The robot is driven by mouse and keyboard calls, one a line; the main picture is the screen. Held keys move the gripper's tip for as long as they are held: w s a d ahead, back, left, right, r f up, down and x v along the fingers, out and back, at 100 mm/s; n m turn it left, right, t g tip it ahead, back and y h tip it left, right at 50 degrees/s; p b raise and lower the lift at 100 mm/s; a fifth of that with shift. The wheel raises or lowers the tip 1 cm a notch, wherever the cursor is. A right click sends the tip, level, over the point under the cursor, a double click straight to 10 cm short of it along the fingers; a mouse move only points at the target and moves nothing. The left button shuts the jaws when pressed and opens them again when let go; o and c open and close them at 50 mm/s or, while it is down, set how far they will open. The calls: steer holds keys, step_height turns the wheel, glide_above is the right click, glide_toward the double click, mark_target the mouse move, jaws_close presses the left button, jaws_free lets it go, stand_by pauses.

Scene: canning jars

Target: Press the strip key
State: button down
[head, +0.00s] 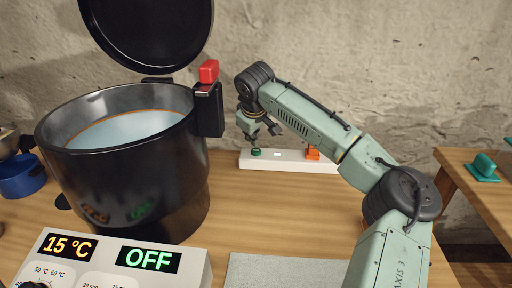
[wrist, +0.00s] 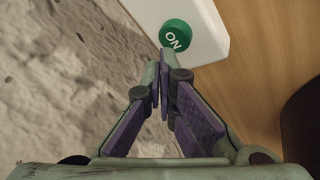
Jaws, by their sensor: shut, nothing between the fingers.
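A white strip (head: 290,164) lies on the wooden table by the wall. It carries a green round key (head: 256,152) at its left end, a small lit pale patch in the middle and an orange-red key (head: 313,153) toward the right, partly beside my arm. In the wrist view the green key (wrist: 176,35) reads "ON", on the white strip end (wrist: 205,35). My gripper (head: 254,138) hangs just above the green key. In the wrist view my gripper's fingers (wrist: 160,80) are shut and empty, their tips just short of the key in the picture. I cannot tell contact.
A big black pot (head: 130,190) with raised lid and a red-topped handle (head: 208,72) stands left of my gripper. A control panel (head: 115,265) shows "15 °C" and "OFF". A blue pan (head: 20,178) is far left. A grey mat (head: 285,272) lies in front.

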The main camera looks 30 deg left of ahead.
mark_target(253, 149)
steer(key=shift+r, duration=0.1)
step_height(253, 149, up, 5)
steer(key=p, duration=0.4)
steer(key=shift+p, duration=0.35)
stand_by(0.7)
